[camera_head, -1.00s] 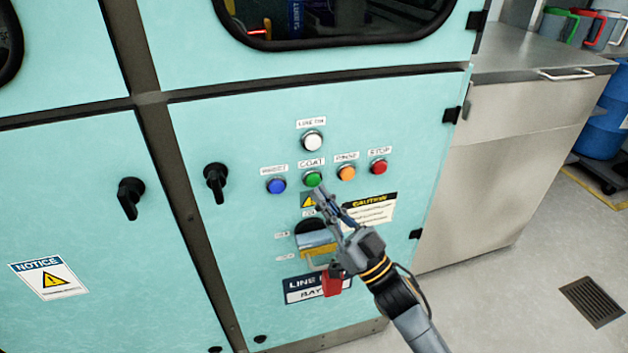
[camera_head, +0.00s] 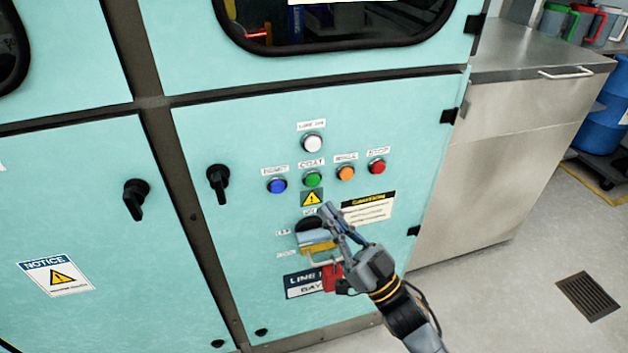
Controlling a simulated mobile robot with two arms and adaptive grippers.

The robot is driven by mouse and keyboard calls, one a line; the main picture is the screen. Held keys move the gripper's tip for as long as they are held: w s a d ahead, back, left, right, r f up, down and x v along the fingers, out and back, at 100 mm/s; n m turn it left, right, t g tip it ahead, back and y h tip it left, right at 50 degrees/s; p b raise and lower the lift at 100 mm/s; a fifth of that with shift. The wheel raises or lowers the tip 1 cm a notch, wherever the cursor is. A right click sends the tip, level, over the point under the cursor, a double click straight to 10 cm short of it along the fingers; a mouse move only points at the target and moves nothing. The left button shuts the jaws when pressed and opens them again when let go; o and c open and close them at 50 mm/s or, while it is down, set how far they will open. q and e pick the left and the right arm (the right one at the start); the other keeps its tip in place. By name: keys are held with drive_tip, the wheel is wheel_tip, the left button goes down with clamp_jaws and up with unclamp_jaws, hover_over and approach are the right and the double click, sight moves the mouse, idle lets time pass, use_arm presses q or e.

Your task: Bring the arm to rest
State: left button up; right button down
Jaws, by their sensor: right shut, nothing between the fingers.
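My right gripper (camera_head: 328,212) is shut and empty, in front of the teal cabinet door (camera_head: 400,130). Its fingertips point up and to the left, below and right of the green button (camera_head: 313,179) and apart from it in the picture. My right arm comes in from the lower right. The gripper partly covers the rotary switch with a yellow and grey handle (camera_head: 316,243) and the red tag (camera_head: 331,278) below it. My left gripper is not in view.
Around the green button are a blue (camera_head: 277,185), an orange (camera_head: 346,173), a red (camera_head: 377,167) and a white button (camera_head: 312,143). Black door handles (camera_head: 217,182) stick out at the left. A steel counter (camera_head: 500,150) stands at the right, with free floor before it.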

idle(0.5)
